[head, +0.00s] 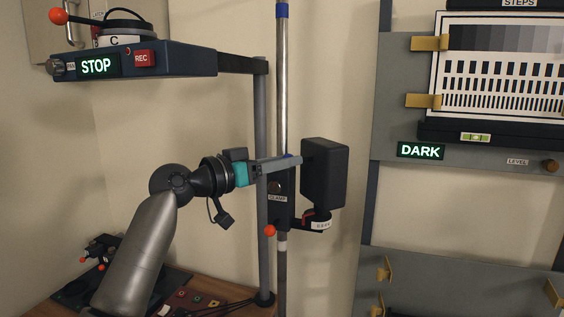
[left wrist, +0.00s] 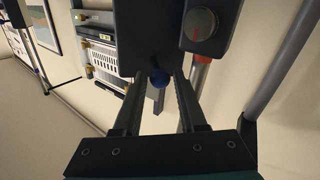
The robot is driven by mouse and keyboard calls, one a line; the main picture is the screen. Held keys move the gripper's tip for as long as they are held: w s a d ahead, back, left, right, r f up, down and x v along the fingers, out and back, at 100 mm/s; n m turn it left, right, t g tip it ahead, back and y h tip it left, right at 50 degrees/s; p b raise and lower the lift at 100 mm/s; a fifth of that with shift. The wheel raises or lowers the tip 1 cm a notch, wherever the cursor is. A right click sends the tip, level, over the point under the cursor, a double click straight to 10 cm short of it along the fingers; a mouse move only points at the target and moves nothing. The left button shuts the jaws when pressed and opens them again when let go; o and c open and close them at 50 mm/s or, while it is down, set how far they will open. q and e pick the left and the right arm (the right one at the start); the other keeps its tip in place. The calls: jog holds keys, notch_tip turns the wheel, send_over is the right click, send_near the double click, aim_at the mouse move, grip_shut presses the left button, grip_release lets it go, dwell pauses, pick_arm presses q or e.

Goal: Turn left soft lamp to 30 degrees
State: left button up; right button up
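The soft lamp (head: 325,172) is a dark box held beside a vertical metal pole by a block marked CLAMP (head: 277,215). A small pale scale label (head: 320,225) sits under the lamp; its reading is too small to tell. My left gripper (head: 296,161) reaches in from the left, its fingers at the lamp's near side. The lamp's dark body (left wrist: 150,35) fills the space beyond. I cannot tell whether the fingers touch the knob. My right gripper is out of view.
An orange-ended lever (head: 270,230) sticks out below the clamp. A shelf with a lit STOP sign (head: 96,65) and a REC button (head: 142,58) hangs upper left. A test-chart board with a lit DARK sign (head: 420,150) stands at right. Small devices lie on the wooden bench (head: 222,290).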

pick_arm(q)
grip_shut()
dwell(1.0)
